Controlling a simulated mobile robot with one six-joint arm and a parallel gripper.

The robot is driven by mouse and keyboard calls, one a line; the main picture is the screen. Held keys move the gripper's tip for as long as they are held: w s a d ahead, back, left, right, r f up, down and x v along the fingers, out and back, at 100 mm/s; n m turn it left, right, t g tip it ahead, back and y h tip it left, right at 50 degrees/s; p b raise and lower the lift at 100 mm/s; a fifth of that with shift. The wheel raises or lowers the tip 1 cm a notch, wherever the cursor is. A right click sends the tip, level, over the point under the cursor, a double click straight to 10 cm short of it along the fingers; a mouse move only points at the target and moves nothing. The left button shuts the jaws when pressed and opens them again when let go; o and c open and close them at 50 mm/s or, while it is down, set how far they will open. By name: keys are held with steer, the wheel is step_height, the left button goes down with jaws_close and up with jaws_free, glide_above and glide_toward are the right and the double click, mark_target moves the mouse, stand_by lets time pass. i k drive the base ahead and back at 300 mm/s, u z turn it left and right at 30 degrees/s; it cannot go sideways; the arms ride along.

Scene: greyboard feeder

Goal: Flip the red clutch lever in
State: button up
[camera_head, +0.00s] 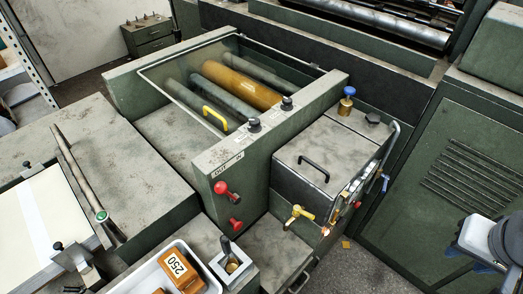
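The red clutch lever (221,188) is on the end face of the green feeder housing (259,184). Its red ball knob leans to the left, below the white OUT label (219,172). A second white label (239,157), seemingly IN, is to the right of it. A second red knob (236,224) sits lower on the same face. A pale and dark end part of my arm, seemingly my gripper (478,250), shows at the lower right edge, well away from the lever and touching nothing. Its fingers cannot be made out clearly.
The yellow handle (215,117) is on the clear roller cover.

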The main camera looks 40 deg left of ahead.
mark_target(220, 187)
steer(key=z, duration=0.2)
steer(key=k, duration=0.1)
steer(key=u, duration=2.9)
steer(key=k, duration=0.8)
steer(key=z, duration=0.55)
steer(key=i, duration=1)
steer(key=u, duration=0.1)
